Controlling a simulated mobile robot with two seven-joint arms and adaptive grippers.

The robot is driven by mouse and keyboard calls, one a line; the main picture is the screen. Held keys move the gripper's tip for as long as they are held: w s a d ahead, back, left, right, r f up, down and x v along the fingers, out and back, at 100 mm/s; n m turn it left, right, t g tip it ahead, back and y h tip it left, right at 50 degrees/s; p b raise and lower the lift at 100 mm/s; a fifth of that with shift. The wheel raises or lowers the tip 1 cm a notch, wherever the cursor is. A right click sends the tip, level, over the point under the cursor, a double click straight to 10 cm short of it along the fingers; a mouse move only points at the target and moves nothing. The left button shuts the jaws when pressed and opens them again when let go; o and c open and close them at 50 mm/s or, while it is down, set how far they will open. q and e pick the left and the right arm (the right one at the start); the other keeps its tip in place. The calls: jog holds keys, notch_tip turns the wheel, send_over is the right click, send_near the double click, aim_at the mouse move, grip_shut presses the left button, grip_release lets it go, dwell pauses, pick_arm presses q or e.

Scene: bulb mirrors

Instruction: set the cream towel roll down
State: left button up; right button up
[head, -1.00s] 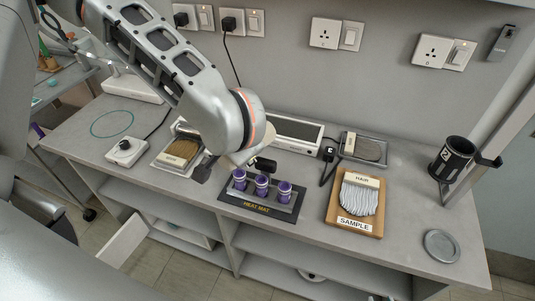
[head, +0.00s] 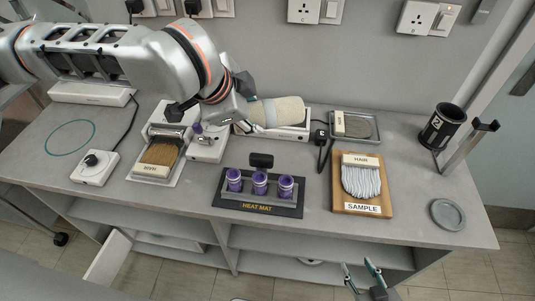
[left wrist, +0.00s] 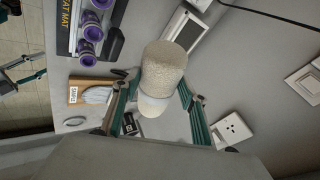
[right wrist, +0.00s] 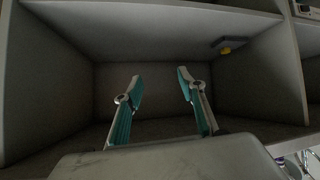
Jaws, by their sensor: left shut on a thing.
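The cream towel roll (head: 274,111) lies sideways in front of my left gripper (head: 243,104), over the back of the worktop by a white-framed panel. In the left wrist view the roll (left wrist: 164,72) sits between the two teal fingers, which are shut on it. A paler band shows at its near end. I cannot tell whether the roll touches the surface below. My right gripper (head: 365,277) is in front of the worktop at the bottom of the head view. The right wrist view shows its fingers (right wrist: 160,85) apart and empty, facing a shelf compartment.
A heat mat (head: 232,205) holds purple-capped vials in a rack. Right of it are a hair sample board (head: 376,207), a grey tray (head: 371,137), a black cup (head: 441,128) and a round grey dish (head: 447,214). Bare worktop (head: 317,180) lies centrally.

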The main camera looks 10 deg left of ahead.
aim_at(250, 103)
pick_arm(q)
jog(key=w+m, duration=0.1)
jog(key=w+r+m+h, duration=0.1)
jog(key=shift+w+a+r+g+b, duration=0.2)
jog(key=shift+w+a+g+b, duration=0.1)
jog(key=shift+a, duration=0.1)
jog(key=w+a+r+m+h, duration=0.1)
jog(key=w+a+r+m, duration=0.1)
jog(key=w+a, duration=0.15)
jog(key=shift+g, duration=0.3)
jog(key=f+b, duration=0.8)
jog(key=f, duration=1.1)
jog(key=shift+a+f, duration=0.2)
jog(key=shift+f, duration=0.25)
jog(key=shift+r+h, duration=0.25)
jog(key=shift+h, duration=0.05)
pick_arm(e)
notch_tip(250, 103, down, 7)
jog(key=d, duration=0.1)
jog(key=shift+d, duration=0.25)
pick_arm(q)
jog(key=shift+f, duration=0.1)
